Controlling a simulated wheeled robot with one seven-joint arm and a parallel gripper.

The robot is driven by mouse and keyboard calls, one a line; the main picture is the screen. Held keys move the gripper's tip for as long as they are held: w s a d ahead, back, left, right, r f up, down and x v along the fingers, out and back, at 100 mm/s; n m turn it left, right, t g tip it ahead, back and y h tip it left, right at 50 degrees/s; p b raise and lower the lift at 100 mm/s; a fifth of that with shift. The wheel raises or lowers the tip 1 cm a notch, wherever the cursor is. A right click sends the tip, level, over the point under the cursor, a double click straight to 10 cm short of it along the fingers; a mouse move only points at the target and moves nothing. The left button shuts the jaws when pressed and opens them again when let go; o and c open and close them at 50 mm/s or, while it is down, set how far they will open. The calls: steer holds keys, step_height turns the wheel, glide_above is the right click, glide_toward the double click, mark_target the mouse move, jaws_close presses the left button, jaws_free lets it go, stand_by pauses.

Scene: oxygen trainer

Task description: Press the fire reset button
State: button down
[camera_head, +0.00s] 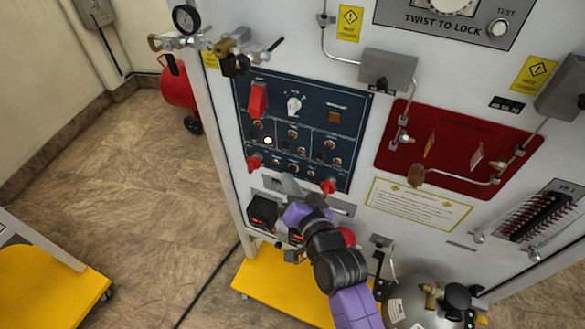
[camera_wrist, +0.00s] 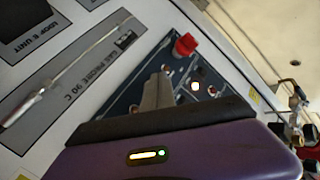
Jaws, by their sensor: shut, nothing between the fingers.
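The dark blue control panel (camera_head: 348,106) is on the front of the white trainer cabinet. It carries several small red-and-orange buttons and lamps, and one round lamp (camera_head: 268,140) glows white. The labels are too small to read, so I cannot tell which button is the fire reset. My gripper (camera_head: 289,184) is shut and empty, near the panel's lower edge; contact cannot be told. In the wrist view the gripper fingers (camera_wrist: 163,78) cover part of the panel, with the glowing lamp (camera_wrist: 195,86) just beyond them.
Red knobs (camera_head: 254,162) and (camera_head: 329,187) stick out at the panel's lower corners, and a red switch (camera_head: 258,98) at upper left. Black display boxes (camera_head: 263,211) sit below. A yellow base (camera_head: 262,288) and a gas cylinder (camera_head: 425,310) stand low. Open floor lies left.

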steer(key=shift+w+d, duration=0.1)
steer(key=shift+w, duration=0.1)
steer(key=shift+w+b, duration=0.2)
steer(key=shift+b, duration=0.2)
steer(key=shift+w+d+b, duration=0.2)
steer(key=shift+w+b, duration=0.15)
steer(key=shift+w, duration=0.05)
stand_by(0.6)
steer(key=shift+s, duration=0.1)
steer(key=shift+s+a+p, duration=0.3)
steer(key=shift+s+p, duration=0.4)
steer(key=shift+p, duration=0.1)
